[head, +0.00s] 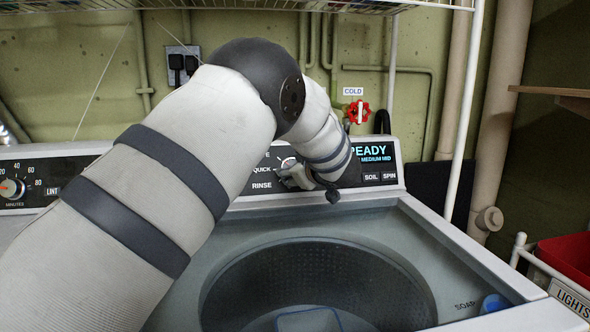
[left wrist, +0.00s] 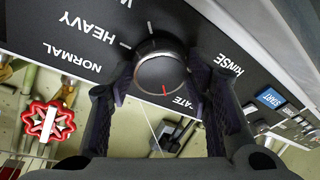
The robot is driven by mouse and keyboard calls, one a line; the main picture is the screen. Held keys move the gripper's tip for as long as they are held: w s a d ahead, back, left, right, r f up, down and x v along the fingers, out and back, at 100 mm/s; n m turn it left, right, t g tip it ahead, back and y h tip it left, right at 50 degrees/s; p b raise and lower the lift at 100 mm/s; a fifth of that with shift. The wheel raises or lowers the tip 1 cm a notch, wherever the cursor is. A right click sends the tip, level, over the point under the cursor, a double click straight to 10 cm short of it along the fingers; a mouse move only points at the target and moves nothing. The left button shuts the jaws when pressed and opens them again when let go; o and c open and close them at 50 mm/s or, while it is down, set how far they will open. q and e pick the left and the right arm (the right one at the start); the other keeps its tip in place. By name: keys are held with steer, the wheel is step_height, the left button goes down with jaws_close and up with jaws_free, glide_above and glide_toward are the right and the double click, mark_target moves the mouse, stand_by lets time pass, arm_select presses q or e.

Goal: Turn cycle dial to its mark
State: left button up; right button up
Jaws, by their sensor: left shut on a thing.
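The cycle dial (left wrist: 160,72) is a dark round knob with a silver rim on the washer's black control panel. A short red line shows on its face, at the lower edge in the left wrist view, near a label ending in "ATE". White ticks and the labels NORMAL, HEAVY and RINSE surround it. My left gripper (left wrist: 163,82) has one finger on each side of the dial and is shut on it. In the head view, my left gripper (head: 297,178) and arm hide most of the dial. My right gripper is not in view.
The washer's tub (head: 315,280) is open below the panel. A red valve wheel (head: 359,112) under a COLD label is on the wall behind. A white rack post (head: 465,120) stands at right.

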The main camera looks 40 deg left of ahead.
arm_select(q)
steer(key=shift+r, duration=0.1)
steer(key=o, duration=1.2)
steer(key=v, duration=1.2)
